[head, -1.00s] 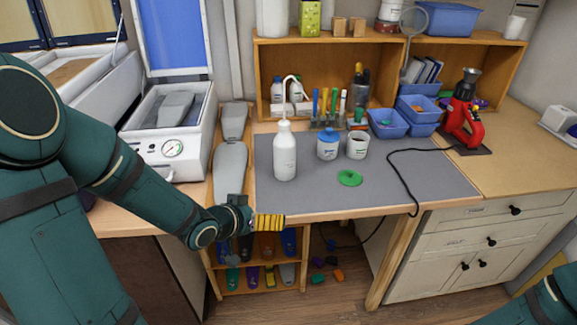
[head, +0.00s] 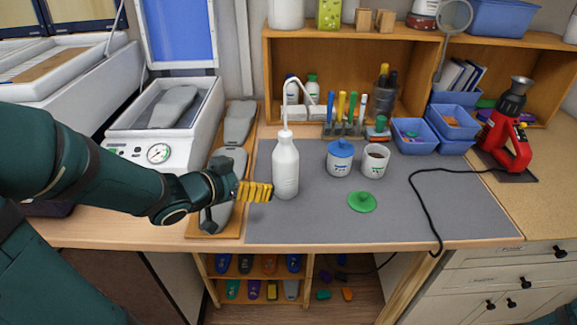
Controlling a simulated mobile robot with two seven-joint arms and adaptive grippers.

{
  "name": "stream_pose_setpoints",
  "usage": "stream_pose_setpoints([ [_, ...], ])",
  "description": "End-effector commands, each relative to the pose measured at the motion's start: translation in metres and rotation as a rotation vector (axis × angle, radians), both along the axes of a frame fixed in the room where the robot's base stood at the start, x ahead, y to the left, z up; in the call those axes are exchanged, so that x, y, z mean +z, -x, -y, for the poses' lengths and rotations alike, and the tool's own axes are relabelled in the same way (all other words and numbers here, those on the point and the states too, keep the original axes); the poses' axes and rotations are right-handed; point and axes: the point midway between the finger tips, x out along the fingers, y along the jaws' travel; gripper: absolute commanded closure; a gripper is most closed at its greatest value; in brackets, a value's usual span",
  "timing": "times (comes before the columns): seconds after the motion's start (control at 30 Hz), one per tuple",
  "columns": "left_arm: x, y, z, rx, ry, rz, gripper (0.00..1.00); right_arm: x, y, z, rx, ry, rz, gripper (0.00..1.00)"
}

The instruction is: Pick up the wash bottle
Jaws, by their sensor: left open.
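The wash bottle (head: 286,168) is white with a thin bent spout tube. It stands upright on the grey mat (head: 330,222), near the mat's left side. My left gripper (head: 268,192) has yellow ridged fingers and is open, just left of the bottle's lower body. In this view the fingertips look very close to the bottle; I cannot tell whether they touch it. My right gripper is not in view; only a bit of my right arm shows at the bottom right corner.
A blue-lidded jar (head: 339,160) and an open white cup (head: 375,162) stand right of the bottle. A green lid (head: 362,202) lies in front of them. A tool rack (head: 344,130) is behind. Grey foot forms (head: 240,122) lie on a board at left. A black cable (head: 424,205) crosses the right.

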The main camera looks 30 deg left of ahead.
Motion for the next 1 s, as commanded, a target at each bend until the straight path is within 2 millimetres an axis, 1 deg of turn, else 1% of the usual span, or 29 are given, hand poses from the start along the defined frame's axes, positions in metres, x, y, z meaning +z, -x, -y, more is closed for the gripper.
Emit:
stream_pose_setpoints([
  [0.03,0.002,-0.004,0.001,-0.002,0.006,-0.004,0.00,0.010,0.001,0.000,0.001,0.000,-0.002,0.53],
  [0.4,-0.008,-0.028,0.005,-0.002,0.006,-0.004,0.00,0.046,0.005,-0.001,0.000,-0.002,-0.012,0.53],
  [0.67,-0.016,-0.042,0.008,0.003,0.001,-0.006,0.00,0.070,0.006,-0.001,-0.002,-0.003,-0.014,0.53],
  [0.7,-0.022,-0.050,0.009,0.002,-0.001,-0.002,0.00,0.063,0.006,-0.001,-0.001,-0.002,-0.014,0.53],
  [0.8,-0.028,-0.061,0.010,0.001,-0.002,-0.003,0.00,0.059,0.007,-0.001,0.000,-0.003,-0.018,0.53],
  [1.0,-0.031,-0.071,0.012,0.004,-0.002,-0.003,0.00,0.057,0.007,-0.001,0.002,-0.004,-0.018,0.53],
])
